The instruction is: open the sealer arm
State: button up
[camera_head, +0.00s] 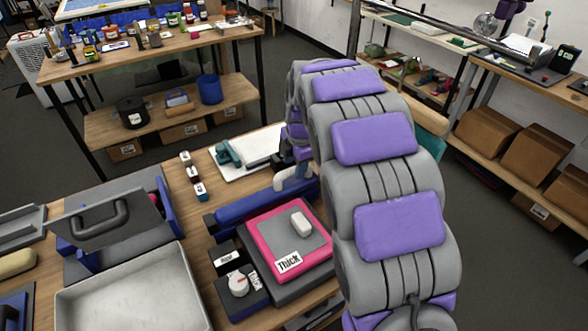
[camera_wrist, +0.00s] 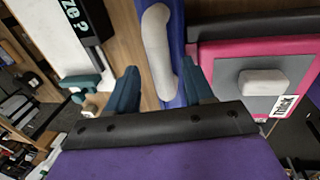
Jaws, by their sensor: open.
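The sealer arm is a long blue bar (camera_head: 262,202) lying low along the far side of the pink-edged pad. Its white handle (camera_head: 292,178) is bent and sits near the bar's right end. In the wrist view the handle (camera_wrist: 157,50) and blue bar (camera_wrist: 178,22) run up from between my gripper's (camera_wrist: 161,72) two teal fingers. The fingers are apart, one on each side of the handle, with nothing clamped. I cannot tell how far above the handle they are. In the head view my arm hides most of the gripper.
The pink pad (camera_head: 254,218) carries a grey panel, a white block (camera_head: 301,224) and a "Thick" label. A dial box (camera_head: 240,290) stands in front-left. A metal tray (camera_head: 130,295) and a grey handled lid (camera_head: 105,222) are left. A white board (camera_head: 250,152) lies behind the bar.

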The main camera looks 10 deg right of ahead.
jog(key=shift+w+f, duration=0.15)
jog(key=shift+f, duration=0.55)
jog(key=shift+c, duration=0.2)
grip_shut()
